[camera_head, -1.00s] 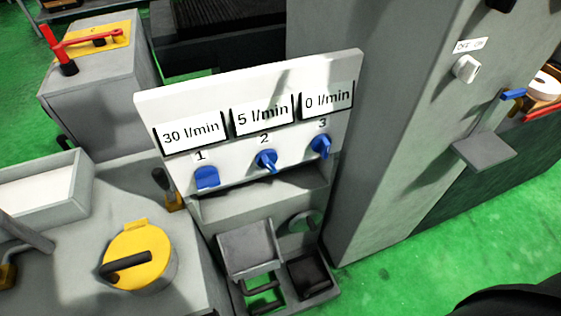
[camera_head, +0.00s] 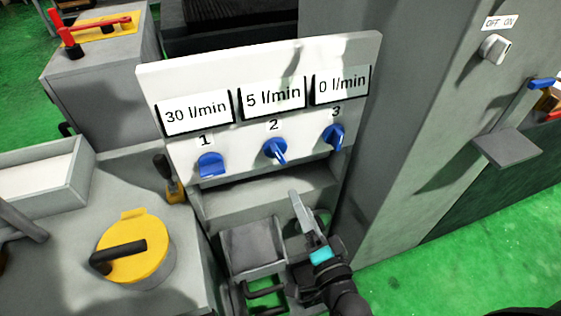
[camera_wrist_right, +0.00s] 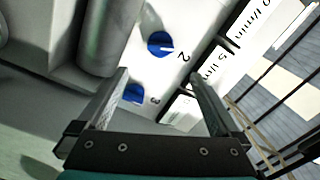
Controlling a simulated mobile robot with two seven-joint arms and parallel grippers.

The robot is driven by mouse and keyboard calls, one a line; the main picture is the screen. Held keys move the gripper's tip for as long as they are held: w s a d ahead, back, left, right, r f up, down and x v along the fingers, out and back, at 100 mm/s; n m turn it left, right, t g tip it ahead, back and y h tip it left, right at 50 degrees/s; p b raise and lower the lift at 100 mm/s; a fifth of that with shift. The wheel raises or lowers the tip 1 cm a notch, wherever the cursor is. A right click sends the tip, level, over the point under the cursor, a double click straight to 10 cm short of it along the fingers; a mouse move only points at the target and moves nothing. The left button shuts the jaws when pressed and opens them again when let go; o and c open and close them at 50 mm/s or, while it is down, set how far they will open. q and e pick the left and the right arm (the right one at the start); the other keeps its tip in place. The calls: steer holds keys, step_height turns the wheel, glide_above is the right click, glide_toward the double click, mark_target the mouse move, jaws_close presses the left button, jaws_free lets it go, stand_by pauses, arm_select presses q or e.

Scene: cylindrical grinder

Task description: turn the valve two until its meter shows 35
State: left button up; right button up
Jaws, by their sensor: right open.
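A white panel (camera_head: 160,82) carries three blue valves under three meters. Valve two (camera_head: 275,151) sits below the label 2, and its meter (camera_head: 272,97) reads 5 l/min. Valve two also shows in the right wrist view (camera_wrist_right: 160,43), with a pale mark pointing toward its label. My right gripper (camera_head: 300,206) is below and slightly right of valve two in the head view, apart from it. In the right wrist view my right gripper (camera_wrist_right: 160,74) is open and empty, with valve two beyond its fingertips. My left gripper is out of view.
Valve one (camera_head: 211,165) has a meter at 30 l/min; valve three (camera_head: 334,136) has one at 0 l/min. A grey ledge (camera_head: 255,185) runs below the panel. A grey column (camera_head: 420,120) with an OFF/ON switch (camera_head: 495,48) stands right. A yellow lid (camera_head: 150,245) lies left.

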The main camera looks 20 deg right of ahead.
mark_target(280, 158)
steer(key=w, duration=0.5)
steer(key=w+b, duration=0.1)
steer(key=w, duration=0.4)
steer(key=w+b, duration=0.1)
steer(key=w, duration=0.4)
steer(key=shift+w+a, duration=0.1)
steer(key=shift+a, duration=0.15)
steer(key=c, duration=1.3)
